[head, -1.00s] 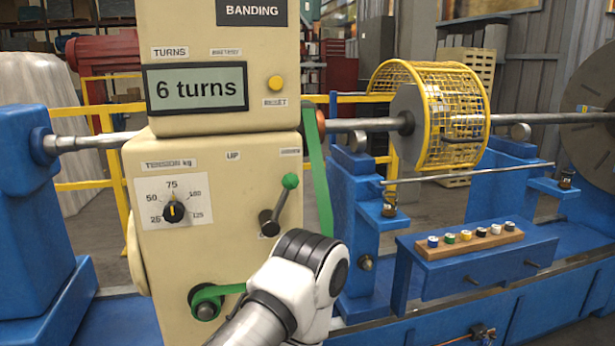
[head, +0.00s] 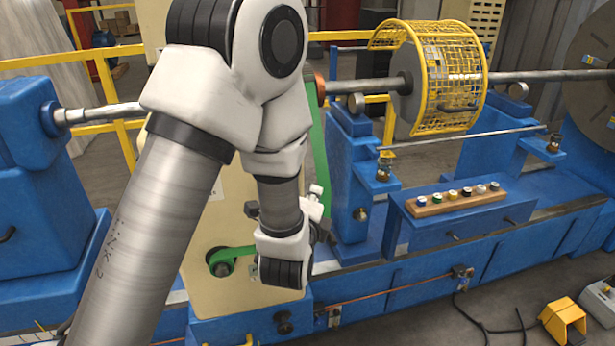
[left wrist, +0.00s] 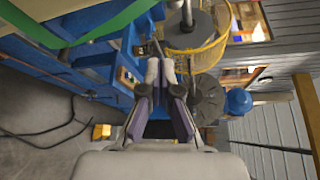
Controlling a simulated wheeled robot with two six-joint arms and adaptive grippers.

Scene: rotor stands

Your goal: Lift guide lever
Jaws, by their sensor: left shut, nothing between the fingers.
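The guide lever, with its green knob and dark pivot, is hidden now behind my left arm in the head view. The cream banding machine (head: 212,296) that carries it is mostly covered by that arm. My left gripper is largely hidden by its wrist in the head view, in front of the machine's panel. In the left wrist view the left gripper (left wrist: 160,74) is shut, with its pale fingertips close together and nothing held. No lever is visible at the fingertips. My right gripper is not in view.
A green band (head: 317,150) runs up to the shaft; a green strip meets the lower roller (head: 220,262). A yellow mesh guard (head: 455,90) surrounds a disc at right. A wooden block (head: 455,200) holds several small spools. A yellow pedal (head: 563,322) stands on the floor.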

